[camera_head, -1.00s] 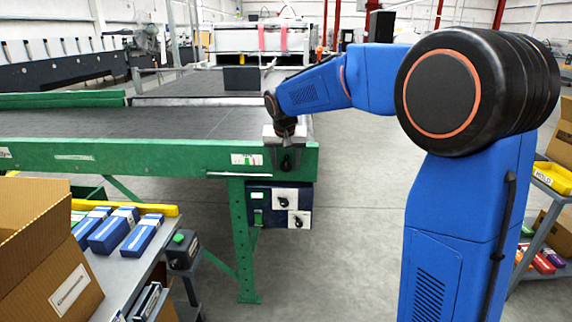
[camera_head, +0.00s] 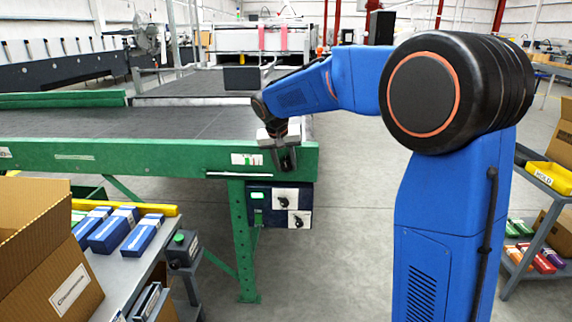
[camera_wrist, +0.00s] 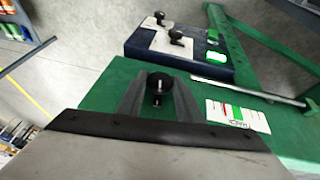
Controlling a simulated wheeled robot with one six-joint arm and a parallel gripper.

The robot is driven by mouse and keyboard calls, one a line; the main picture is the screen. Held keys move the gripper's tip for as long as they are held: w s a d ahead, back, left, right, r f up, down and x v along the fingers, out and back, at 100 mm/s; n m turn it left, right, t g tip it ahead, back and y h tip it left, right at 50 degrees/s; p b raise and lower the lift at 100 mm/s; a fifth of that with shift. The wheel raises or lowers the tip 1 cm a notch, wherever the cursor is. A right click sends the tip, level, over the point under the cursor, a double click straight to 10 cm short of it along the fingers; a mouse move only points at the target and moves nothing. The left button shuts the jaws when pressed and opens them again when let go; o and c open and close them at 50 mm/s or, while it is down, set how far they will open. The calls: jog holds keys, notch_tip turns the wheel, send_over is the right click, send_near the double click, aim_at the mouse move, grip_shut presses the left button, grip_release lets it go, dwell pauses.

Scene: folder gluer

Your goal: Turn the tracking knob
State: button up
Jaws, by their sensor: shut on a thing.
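The tracking knob (camera_wrist: 160,83) is a small black round knob with a pale pointer mark, on the side of the green conveyor rail (camera_wrist: 115,82). In the wrist view it sits between the two grey fingers of my gripper (camera_wrist: 159,100), which is shut on it. A white label with green and red marks (camera_wrist: 238,115) is on the rail beside it. In the head view my gripper (camera_head: 286,158) is at the rail's right end, tilted, and hides the knob. The label (camera_head: 243,159) shows just left of the fingers.
A dark control box (camera_head: 259,207) with two other black knobs and a lit green display hangs below the rail. A grey bench (camera_head: 150,268) with blue cartons and an open cardboard box (camera_head: 45,245) is at the left.

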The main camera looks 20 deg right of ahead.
jog(key=shift+w+a+f+n+g+h, duration=0.1)
jog(key=shift+n+g+h, duration=0.1)
jog(key=shift+h, duration=0.45)
jog(key=shift+s+a+r+n+g+h, duration=0.1)
jog(key=shift+g+h, duration=0.1)
jog(key=shift+h, duration=0.4)
jog(key=shift+w+a+f+n+g+h, duration=0.1)
jog(key=shift+g+h, duration=0.1)
jog(key=shift+h, duration=0.45)
jog(key=o, duration=1)
jog(key=v, duration=1.7)
jog(key=shift+a, duration=0.25)
